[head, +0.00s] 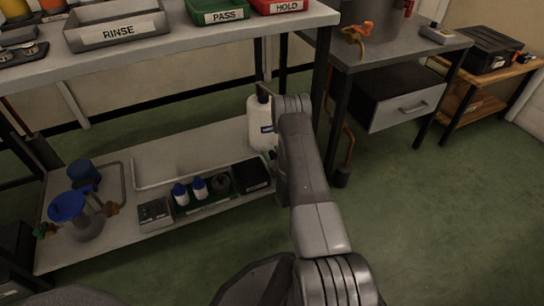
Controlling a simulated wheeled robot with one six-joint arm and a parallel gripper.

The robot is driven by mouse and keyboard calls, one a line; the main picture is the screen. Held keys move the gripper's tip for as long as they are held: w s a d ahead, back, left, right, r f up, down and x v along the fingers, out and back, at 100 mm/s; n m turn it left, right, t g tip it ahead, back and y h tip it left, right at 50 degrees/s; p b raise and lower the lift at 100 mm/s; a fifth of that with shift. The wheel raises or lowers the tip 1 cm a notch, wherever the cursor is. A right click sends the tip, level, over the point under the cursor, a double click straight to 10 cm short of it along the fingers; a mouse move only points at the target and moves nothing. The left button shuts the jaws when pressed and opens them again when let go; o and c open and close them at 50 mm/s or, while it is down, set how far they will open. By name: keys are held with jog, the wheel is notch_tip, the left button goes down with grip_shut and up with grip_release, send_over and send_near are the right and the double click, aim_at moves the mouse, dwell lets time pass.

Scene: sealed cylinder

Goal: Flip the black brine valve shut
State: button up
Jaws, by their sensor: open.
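I cannot make out a black valve marked as brine in the head view. A white jug (259,122) with a dark top and a small blue label stands on the lower shelf, partly behind my arm. A small dark part shows low beside the jug at the arm's edge, too small to identify. My arm reaches up from the bottom of the picture, and its far end overlaps the jug's right side. My gripper is hidden behind the arm, so its contact with anything cannot be seen. An orange valve-like fitting (353,38) sits by the grey vessel (375,22) on the right table.
The lower shelf (155,172) also holds a blue-topped vessel (68,208), a grey box (154,213) and a tray of small bottles (199,188). Above are a RINSE tray (118,32), green PASS bin (219,11) and red HOLD bin (280,6). Green floor at right is clear.

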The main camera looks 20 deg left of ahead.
jog(key=shift+w+a, duration=0.1)
jog(key=shift+a, duration=0.05)
jog(key=shift+c, duration=0.3)
jog(key=c, duration=0.9)
jog(key=shift+a+m+t+h, duration=0.35)
jog(key=shift+m+t+h, duration=0.15)
jog(key=shift+t, duration=0.2)
jog(key=shift+w+a+m+t+h, duration=0.2)
jog(key=shift+a+m+t+h, duration=0.05)
jog(key=shift+m+t+h, duration=0.7)
jog(key=shift+w+a+m+t+h, duration=0.25)
jog(key=shift+m+t+h, duration=0.55)
jog(key=shift+h, duration=0.25)
jog(key=o, duration=1)
jog(key=shift+c, duration=0.2)
